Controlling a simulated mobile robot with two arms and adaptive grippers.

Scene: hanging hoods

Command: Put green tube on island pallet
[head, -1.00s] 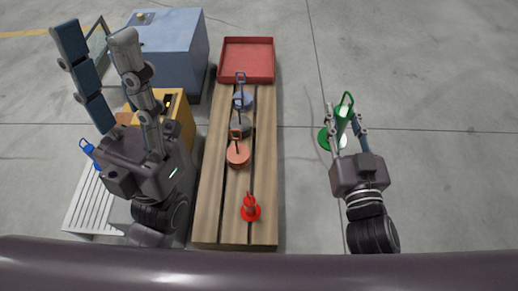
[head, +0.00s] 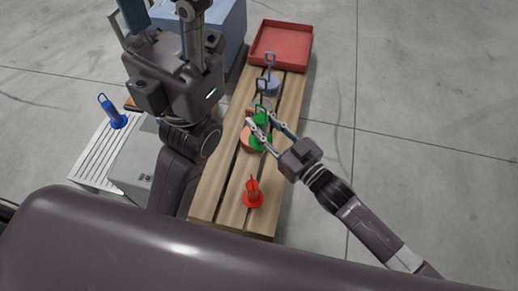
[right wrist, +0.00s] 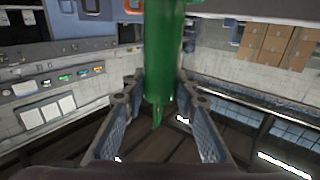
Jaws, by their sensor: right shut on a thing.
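The green tube (head: 260,132), with a loop handle and round base, is held between the fingers of my right gripper (head: 261,119). In the head view it is over the middle of the slatted wooden island pallet (head: 229,190), overlapping an orange disc-based piece (head: 248,143). I cannot tell whether its base touches anything. In the right wrist view the green tube (right wrist: 165,50) runs between both fingers. My left gripper (head: 163,14) is at the upper left with its fingers apart; their tips are cut off by the frame.
On the pallet are a red cone-like piece (head: 253,194) near the front, a blue-grey looped piece (head: 268,84) and a red tray (head: 281,46) at the far end. A blue tube (head: 114,113) stands on a ribbed grey surface at left. Open floor lies right of the pallet.

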